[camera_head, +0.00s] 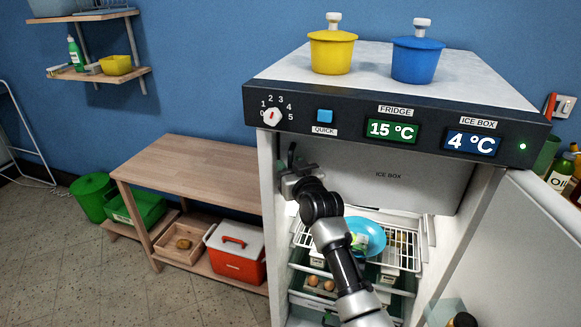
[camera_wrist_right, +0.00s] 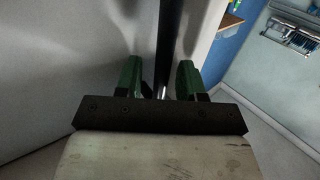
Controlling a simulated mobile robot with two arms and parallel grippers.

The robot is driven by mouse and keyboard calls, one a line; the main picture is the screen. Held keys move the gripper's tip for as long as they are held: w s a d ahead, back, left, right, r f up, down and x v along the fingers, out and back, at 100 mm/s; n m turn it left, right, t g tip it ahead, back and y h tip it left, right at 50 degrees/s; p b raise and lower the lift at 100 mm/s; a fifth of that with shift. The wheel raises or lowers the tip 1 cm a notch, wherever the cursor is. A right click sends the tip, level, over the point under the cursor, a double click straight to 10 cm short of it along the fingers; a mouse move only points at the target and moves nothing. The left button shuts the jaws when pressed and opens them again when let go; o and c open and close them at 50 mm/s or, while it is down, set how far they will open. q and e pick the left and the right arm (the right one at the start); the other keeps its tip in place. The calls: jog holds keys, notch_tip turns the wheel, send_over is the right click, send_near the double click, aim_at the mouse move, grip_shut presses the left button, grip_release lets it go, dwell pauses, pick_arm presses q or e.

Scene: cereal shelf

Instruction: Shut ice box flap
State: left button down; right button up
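The ice box flap (camera_head: 400,192) is a grey panel marked ICE BOX, high inside the open fridge. It stands about upright across the ice box opening; I cannot tell whether it is fully shut. My right gripper (camera_head: 291,162) is at the fridge's upper left inner side, left of the flap. In the right wrist view its two green fingers (camera_wrist_right: 158,82) are apart, with a dark upright bar (camera_wrist_right: 170,40) between or behind them. I cannot see contact with the bar. My left gripper is not in view.
The fridge door (camera_head: 530,250) stands open at the right. Below the flap, a wire rack (camera_head: 405,248) holds a blue plate (camera_head: 368,236). Yellow (camera_head: 332,52) and blue (camera_head: 416,62) pots stand on the fridge top. A wooden bench (camera_head: 190,170) stands at left, with clear floor before it.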

jog(key=shift+c, duration=0.5)
grip_shut()
jog(key=shift+w+f+b, duration=0.15)
jog(key=shift+w+b, duration=0.2)
jog(key=shift+b, duration=0.15)
jog(key=w+b, duration=0.3)
jog(key=shift+w+d+f, duration=0.15)
jog(key=shift+w+d, duration=0.1)
jog(key=shift+d, duration=0.05)
jog(key=shift+w, duration=0.2)
jog(key=shift+o, duration=0.5)
grip_release()
jog(key=shift+r, duration=0.2)
jog(key=shift+s, duration=0.15)
